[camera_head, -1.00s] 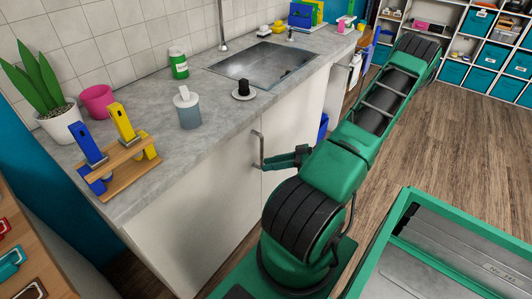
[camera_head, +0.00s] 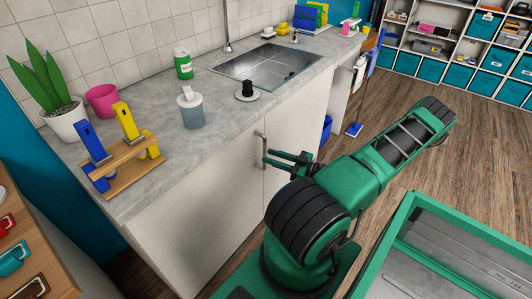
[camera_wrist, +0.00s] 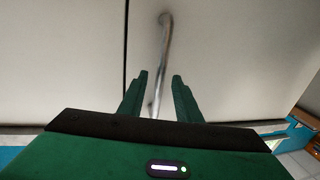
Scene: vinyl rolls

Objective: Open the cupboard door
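The white cupboard door (camera_head: 205,215) under the counter stands flush with the panel beside it and looks closed. Its upright metal handle (camera_head: 260,148) is near its right edge, by the dark seam. My gripper (camera_head: 270,158) reaches the handle from the right, with its two fingers apart. In the wrist view the handle (camera_wrist: 163,50) runs down between the fingertips of my gripper (camera_wrist: 159,76), and the seam lies left of it. The fingers are not closed on the handle; whether either one touches it I cannot tell.
The grey counter (camera_head: 220,130) holds a sink (camera_head: 270,65), a soap dispenser (camera_head: 190,108), a green-labelled jar (camera_head: 183,65), a wooden stand (camera_head: 130,170) and a potted plant (camera_head: 65,120). A wooden drawer unit (camera_head: 30,240) stands at left. Wood floor is open at right.

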